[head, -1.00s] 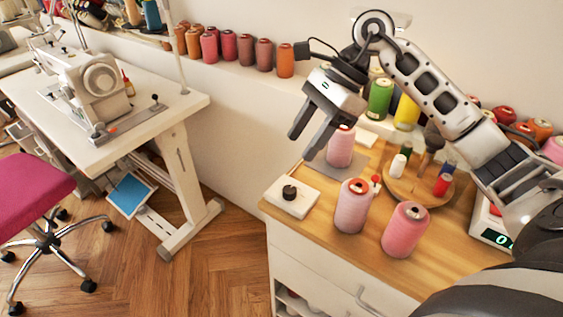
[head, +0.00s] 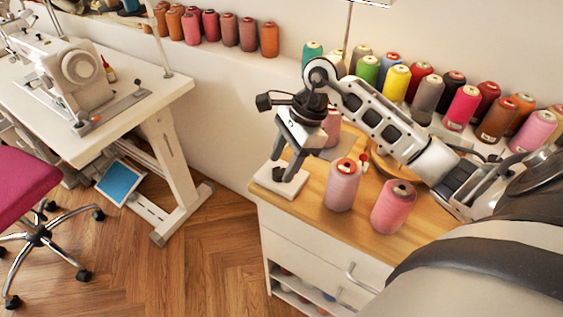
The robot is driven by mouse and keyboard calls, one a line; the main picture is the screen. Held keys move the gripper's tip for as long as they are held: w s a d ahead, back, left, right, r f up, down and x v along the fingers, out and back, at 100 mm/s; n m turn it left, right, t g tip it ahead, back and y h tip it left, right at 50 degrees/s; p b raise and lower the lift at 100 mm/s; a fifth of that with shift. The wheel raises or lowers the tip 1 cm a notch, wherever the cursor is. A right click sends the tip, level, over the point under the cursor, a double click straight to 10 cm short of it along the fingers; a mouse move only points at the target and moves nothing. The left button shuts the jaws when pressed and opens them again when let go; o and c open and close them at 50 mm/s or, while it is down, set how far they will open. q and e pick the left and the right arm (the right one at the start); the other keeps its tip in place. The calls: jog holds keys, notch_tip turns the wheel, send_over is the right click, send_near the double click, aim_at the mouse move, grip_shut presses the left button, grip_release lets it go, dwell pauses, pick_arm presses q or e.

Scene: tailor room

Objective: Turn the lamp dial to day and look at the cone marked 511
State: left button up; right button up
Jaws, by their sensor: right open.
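The dial's white base plate (head: 287,191) lies at the left front corner of the wooden worktop. My right gripper (head: 283,166) is open, pointing down over this plate. Its fingers are at or close to the dark dial knob, which they largely hide; I cannot tell whether they touch it, nor its setting. Two pink thread cones, one (head: 342,187) near the plate and one (head: 392,208) to its right, stand upright. A third pink cone (head: 332,126) stands behind, partly hidden by my gripper. No number is readable on any cone. My left gripper is not in view.
A thin pole (head: 348,28) rises behind the worktop (head: 318,205). Several coloured cones line the wall ledge behind it. A sewing machine (head: 78,78) stands on a white table at the left, with a magenta chair (head: 20,185).

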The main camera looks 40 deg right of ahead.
jog(key=shift+x, duration=0.75)
jog(key=c, duration=1)
